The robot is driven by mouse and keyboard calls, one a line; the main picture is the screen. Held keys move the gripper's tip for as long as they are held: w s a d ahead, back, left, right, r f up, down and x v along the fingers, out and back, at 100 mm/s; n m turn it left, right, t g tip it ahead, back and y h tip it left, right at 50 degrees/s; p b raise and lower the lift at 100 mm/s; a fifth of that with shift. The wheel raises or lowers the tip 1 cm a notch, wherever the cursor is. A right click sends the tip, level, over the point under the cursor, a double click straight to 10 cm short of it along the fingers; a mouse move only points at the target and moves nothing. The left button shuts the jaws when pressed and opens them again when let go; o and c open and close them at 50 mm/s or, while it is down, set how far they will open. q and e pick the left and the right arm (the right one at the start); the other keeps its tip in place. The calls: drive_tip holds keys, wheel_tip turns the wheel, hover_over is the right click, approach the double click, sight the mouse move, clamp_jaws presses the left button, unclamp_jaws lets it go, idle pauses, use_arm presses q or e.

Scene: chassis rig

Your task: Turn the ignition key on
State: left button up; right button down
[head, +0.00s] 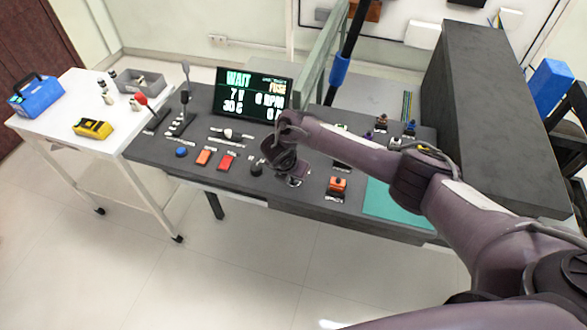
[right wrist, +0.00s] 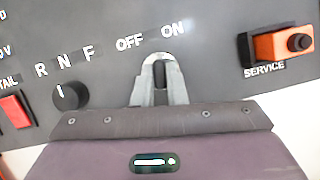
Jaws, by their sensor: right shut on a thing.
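The ignition key (right wrist: 159,73) shows in the right wrist view as a small dark piece between pale fingertips, just below the printed OFF and ON labels. My right gripper (right wrist: 158,82) is shut on it. Which label the key points to cannot be told. In the head view my right gripper (head: 295,180) is down at the front of the dark console (head: 225,178), and it hides the key there. The display (head: 253,93) on the console reads WAIT, FUSE, 7 V, 0 RPM and 30 C. My left gripper is not in view.
A black R N F knob (right wrist: 70,95) is left of the key. An orange SERVICE block (right wrist: 280,45) with a black button is to the right. Red (head: 226,162) and orange (head: 204,158) switches line the console front. A white cart (head: 60,112) stands at left.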

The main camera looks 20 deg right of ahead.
drive_tip(key=shift+w+a+m+g+h+p, duration=0.1)
drive_tip(key=shift+m+g+h+p, duration=0.45)
drive_tip(key=shift+m, duration=1.35)
drive_tip(key=c, duration=1.5)
unclamp_jaws()
drive_tip(key=shift+o, duration=0.2)
drive_tip(key=p+v, duration=0.1)
drive_tip(key=v, duration=0.7)
drive_tip(key=shift+f, duration=0.1)
